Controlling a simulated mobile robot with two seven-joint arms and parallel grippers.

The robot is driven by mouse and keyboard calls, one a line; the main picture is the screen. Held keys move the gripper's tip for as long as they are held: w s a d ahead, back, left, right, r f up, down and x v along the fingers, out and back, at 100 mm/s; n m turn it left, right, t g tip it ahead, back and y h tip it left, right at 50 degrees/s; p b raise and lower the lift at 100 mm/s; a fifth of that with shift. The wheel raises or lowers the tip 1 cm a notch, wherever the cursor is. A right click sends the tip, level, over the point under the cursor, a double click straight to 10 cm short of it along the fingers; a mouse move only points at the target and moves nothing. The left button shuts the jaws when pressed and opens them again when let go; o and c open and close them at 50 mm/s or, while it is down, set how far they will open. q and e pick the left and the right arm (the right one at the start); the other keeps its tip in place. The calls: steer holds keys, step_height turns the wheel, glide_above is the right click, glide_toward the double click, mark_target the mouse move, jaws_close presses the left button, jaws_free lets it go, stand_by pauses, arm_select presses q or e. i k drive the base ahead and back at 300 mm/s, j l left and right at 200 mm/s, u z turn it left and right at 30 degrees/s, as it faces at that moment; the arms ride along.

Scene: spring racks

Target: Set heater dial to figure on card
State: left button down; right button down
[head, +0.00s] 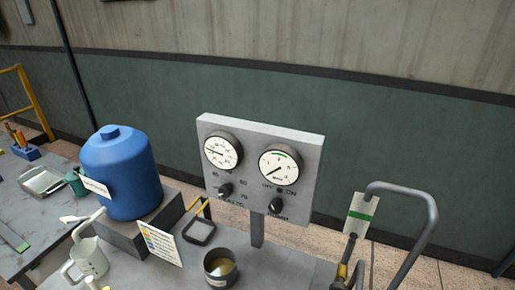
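A grey control panel (312,150) stands on a post at the back of the bench. It carries two round gauges, a left one (222,150) and a right one (279,165), each with a dark needle. Below the left gauge is a black knob (225,190) with small figures around it. Below the right gauge is another black knob (276,205) with OFF and ON marked above it. The lettering is too small to tell surely which is the heater dial. A white card (160,243) with coloured rows stands tilted on the bench; its figures are unreadable. Neither gripper is visible.
A blue drum (122,175) with a white label stands on a grey block left of the panel. A bent grey rail (432,215) and a green-striped tag (361,213) are at right. A jug (90,258) is lower left.

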mark_target(225, 190)
steer(key=k+j+u, duration=0.1)
steer(key=k+j, duration=0.4)
steer(key=k+j+u, duration=0.1)
steer(key=k+j, duration=0.4)
steer(key=j, duration=0.15)
